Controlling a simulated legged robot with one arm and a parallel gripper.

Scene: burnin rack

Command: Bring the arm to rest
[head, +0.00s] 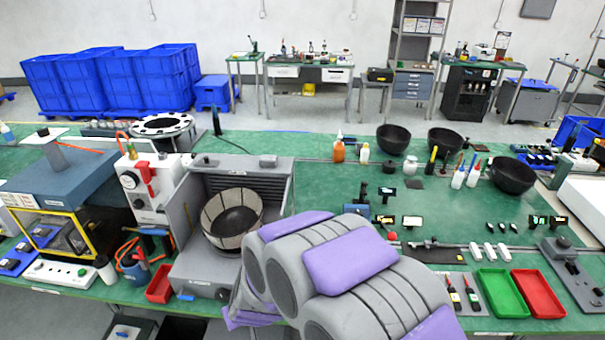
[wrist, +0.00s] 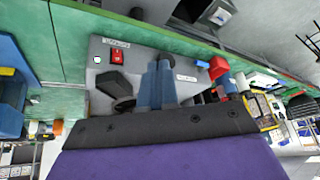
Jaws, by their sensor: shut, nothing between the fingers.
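My arm (head: 350,265), with grey ribbed links and purple pads, is folded at the bottom middle of the head view, in front of the bench. My gripper shows in the wrist view (wrist: 163,72) as two blue-grey fingers close together, shut and empty. Behind the fingers is a grey panel (wrist: 135,60) with a red switch (wrist: 117,57), a green light (wrist: 97,60) and a black knob (wrist: 116,86). I cannot tell whether the fingers touch the panel. The fingers are hidden in the head view.
A grey machine (head: 190,265) with a round mesh basket (head: 232,218) stands left of my arm on the green bench (head: 310,175). Green (head: 502,293) and red (head: 538,293) trays lie right. Black bowls (head: 393,139) stand farther back. Floor shows beyond the bench.

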